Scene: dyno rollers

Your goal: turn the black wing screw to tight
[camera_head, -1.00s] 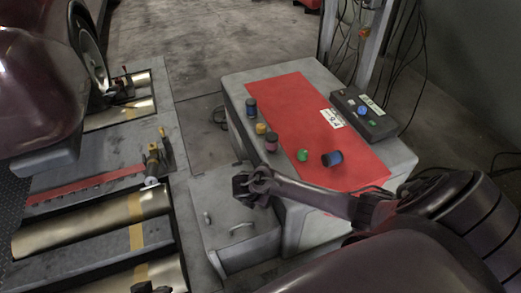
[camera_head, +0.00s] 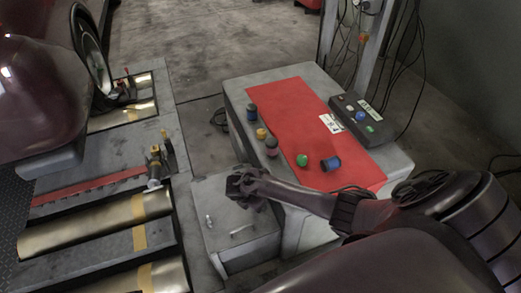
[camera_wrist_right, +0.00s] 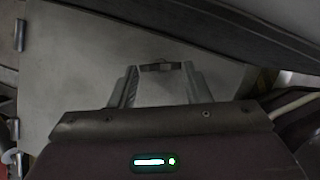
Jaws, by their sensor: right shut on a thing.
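The black wing screw (camera_wrist_right: 160,67) shows in the right wrist view as a small dark bar spanning the gap between my fingertips. My right gripper (camera_wrist_right: 161,70) is shut on it, one finger on each side. In the head view my right gripper (camera_head: 236,184) is over the back edge of the low grey cabinet (camera_head: 225,218). The gripper hides the screw there, and I cannot tell how far the screw is turned. My left gripper is not in view.
A larger grey cabinet with a red mat (camera_head: 290,100) stands behind, bearing several coloured spools and a black control box (camera_head: 356,119). Metal rollers (camera_head: 95,226) and a yellow-topped fitting (camera_head: 154,163) are at left. Two small handles (camera_head: 242,229) stick up from the low cabinet.

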